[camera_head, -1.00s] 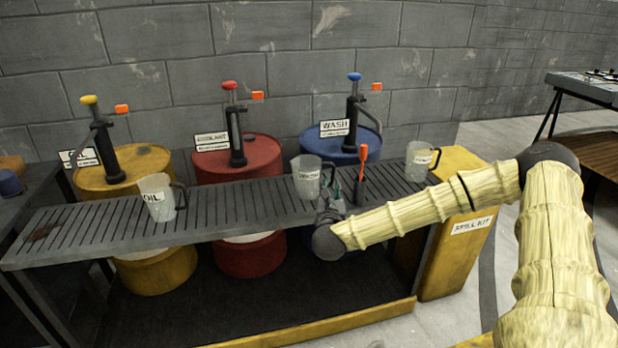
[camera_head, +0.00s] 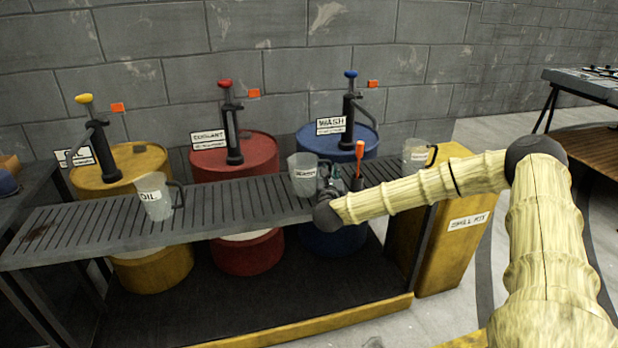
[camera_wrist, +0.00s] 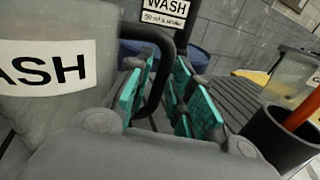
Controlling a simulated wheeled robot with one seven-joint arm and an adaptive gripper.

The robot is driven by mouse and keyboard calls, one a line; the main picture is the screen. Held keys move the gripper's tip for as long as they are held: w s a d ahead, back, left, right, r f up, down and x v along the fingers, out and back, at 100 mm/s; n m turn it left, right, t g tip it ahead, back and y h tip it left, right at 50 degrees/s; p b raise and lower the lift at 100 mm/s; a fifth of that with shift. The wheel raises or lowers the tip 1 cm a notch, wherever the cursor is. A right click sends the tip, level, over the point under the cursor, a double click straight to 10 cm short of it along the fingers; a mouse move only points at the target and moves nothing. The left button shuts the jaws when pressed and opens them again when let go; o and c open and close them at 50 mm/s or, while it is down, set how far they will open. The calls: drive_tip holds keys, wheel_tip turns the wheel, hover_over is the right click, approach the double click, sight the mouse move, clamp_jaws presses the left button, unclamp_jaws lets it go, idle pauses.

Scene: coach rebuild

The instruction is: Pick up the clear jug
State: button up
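Three clear jugs with black handles show in the head view: one labelled OIL (camera_head: 155,200) at the left of the grated bench, one in the middle (camera_head: 301,184), and one at the right (camera_head: 414,150). In the wrist view the middle jug (camera_wrist: 45,80) fills the left side, its label reading "ASH" with the start cut off. My gripper (camera_head: 331,184) is at this jug's handle side. In the wrist view my gripper (camera_wrist: 160,92) is open, with teal pads on either side of the black handle (camera_wrist: 160,75). Gaps show beside the handle.
A dark cup holding an orange-handled tool (camera_head: 359,160) stands just right of my gripper; the cup (camera_wrist: 275,140) is close in the wrist view. Yellow (camera_head: 140,165), red (camera_head: 250,155) and blue (camera_head: 358,140) pump drums stand behind the bench (camera_head: 230,205).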

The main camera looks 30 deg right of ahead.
clamp_jaws()
drive_tip(key=shift+r, duration=0.1)
